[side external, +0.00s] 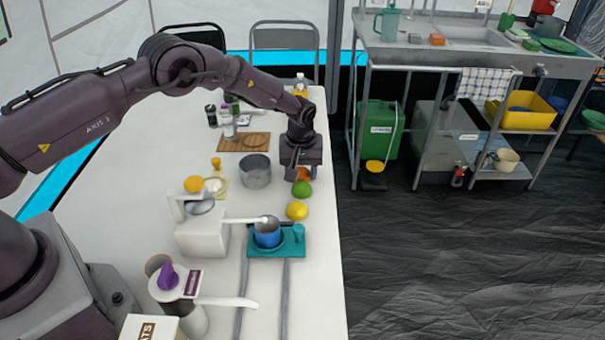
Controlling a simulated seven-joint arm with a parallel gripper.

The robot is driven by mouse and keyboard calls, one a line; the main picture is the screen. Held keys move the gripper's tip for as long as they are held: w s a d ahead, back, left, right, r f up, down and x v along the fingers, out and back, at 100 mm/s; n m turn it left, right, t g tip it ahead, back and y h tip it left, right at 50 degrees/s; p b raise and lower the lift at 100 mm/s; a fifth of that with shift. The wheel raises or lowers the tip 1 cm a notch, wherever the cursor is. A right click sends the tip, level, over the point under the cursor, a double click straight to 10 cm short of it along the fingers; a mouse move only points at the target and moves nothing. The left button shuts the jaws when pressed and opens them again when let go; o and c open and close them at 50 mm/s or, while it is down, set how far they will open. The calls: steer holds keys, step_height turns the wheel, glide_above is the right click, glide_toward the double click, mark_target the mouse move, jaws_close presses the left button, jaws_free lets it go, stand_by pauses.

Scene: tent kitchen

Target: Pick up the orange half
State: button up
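An orange-coloured piece of fruit (305,174), which looks like the orange half, is on the white table near its right edge, partly hidden by my gripper. My gripper (300,174) points down right at it, with its fingers around or just in front of it. The fingers are small and partly hidden, so I cannot tell whether they are open or shut, or whether they touch the fruit. A green lime (302,189) lies just in front of the fruit, very close to the gripper. A yellow lemon (297,211) lies further in front.
A metal pot (256,171) stands just left of the gripper. A wooden board (244,142) and several bottles are behind it. A white press-like appliance (202,236) and a blue cup (267,234) on a teal tray (291,247) stand in front. The table's right edge is close.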

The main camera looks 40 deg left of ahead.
mark_target(301, 171)
steer(key=shift+r, duration=4.5)
